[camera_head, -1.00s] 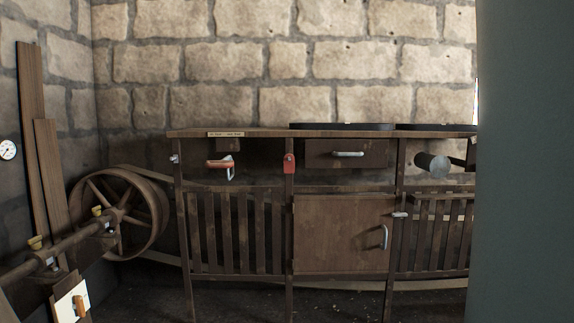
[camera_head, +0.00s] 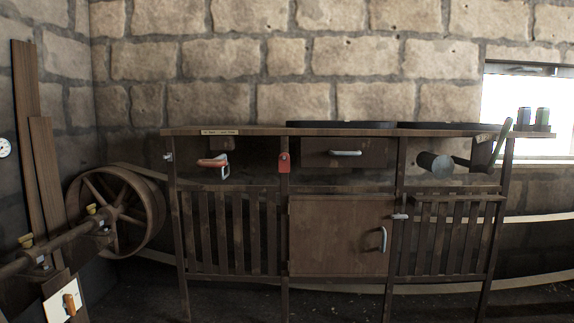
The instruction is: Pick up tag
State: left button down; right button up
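A small red piece (camera_head: 285,162) with a dark spot hangs on the front post of the wooden workbench (camera_head: 225,132), left of the drawer. It looks like a tag or padlock; I cannot tell which. A small pale plate with lettering (camera_head: 219,132) sits on the bench's front edge. A white plate with an orange-brown handle (camera_head: 62,301) is at the lower left. Neither of my grippers is in view.
The bench has an orange-gripped handle (camera_head: 213,162), a drawer (camera_head: 345,153), a cabinet door (camera_head: 340,236) and a grey cylinder with a crank (camera_head: 434,165). A large spoked wheel (camera_head: 115,212) and shaft stand left. The floor before the bench looks clear.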

aim_at(285, 166)
jog(key=i+l+u, duration=0.15)
jog(key=i+l, duration=0.35)
jog(key=i, duration=0.2)
jog(key=i+l+u, duration=0.15)
jog(key=i+l, duration=0.4)
jog(key=i, duration=0.15)
